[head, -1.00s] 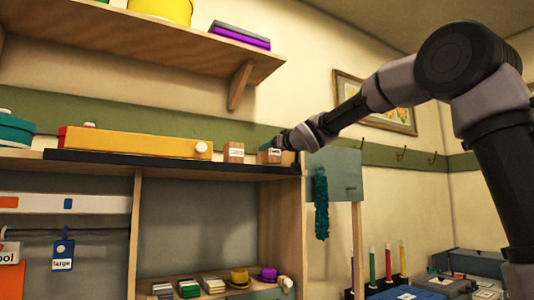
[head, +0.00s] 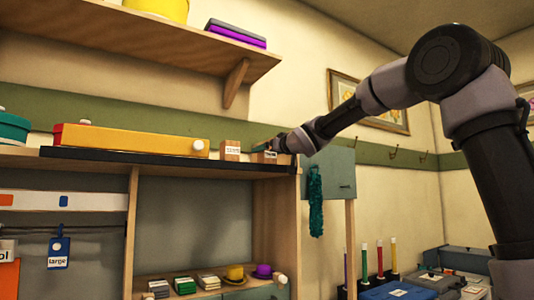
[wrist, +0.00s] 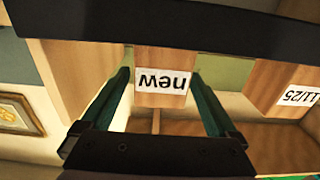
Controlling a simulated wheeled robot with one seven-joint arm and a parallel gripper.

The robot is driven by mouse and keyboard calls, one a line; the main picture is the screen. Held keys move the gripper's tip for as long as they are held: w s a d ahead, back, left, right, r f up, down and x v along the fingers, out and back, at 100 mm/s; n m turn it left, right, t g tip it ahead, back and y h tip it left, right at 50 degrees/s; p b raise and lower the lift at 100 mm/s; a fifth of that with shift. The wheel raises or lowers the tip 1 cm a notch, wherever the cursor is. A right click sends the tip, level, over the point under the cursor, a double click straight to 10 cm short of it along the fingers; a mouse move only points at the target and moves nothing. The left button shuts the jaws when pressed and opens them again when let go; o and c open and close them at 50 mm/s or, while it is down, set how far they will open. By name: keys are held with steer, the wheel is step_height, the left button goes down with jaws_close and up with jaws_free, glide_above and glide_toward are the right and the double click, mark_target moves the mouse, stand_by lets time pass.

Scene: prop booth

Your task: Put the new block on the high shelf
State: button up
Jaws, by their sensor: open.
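The new block (wrist: 162,62) is a small wooden block with a white label reading "new", upside down in the wrist view. In the head view the new block (head: 266,157) stands at the right end of the cabinet top, partly hidden by my gripper (head: 276,146). In the wrist view my open gripper (wrist: 160,75) has one green finger on each side of the block. I cannot tell whether either finger touches it. A high wooden wall shelf (head: 180,45) hangs above the cabinet on the left.
A second wooden block (head: 230,150), labelled "11/25" in the wrist view (wrist: 285,78), stands just left of it. A long yellow box (head: 130,140) lies farther left. The wall shelf holds a yellow tub (head: 158,8) and stacked purple and grey items (head: 236,33); its right end looks clear.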

steer(key=v, duration=1.2)
steer(key=s+d+f+m+g+h, duration=0.1)
steer(key=s+d+f+m+h, duration=0.3)
steer(key=d, duration=0.3)
steer(key=s+d+f+m+g+h, duration=0.1)
steer(key=s+d+f+m+h, duration=0.15)
steer(key=d+f, duration=0.35)
steer(key=s+d+f+m+g+h, duration=0.1)
steer(key=s+d+f+m+h, duration=0.25)
steer(key=d, duration=0.55)
steer(key=s+f+m+g+y, duration=0.1)
steer(key=s+f+g, duration=0.4)
steer(key=s+f, duration=0.8)
steer(key=s+d+y, duration=0.1)
steer(key=s, duration=0.2)
steer(key=shift+s+f, duration=0.25)
steer(key=shift+s, duration=0.15)
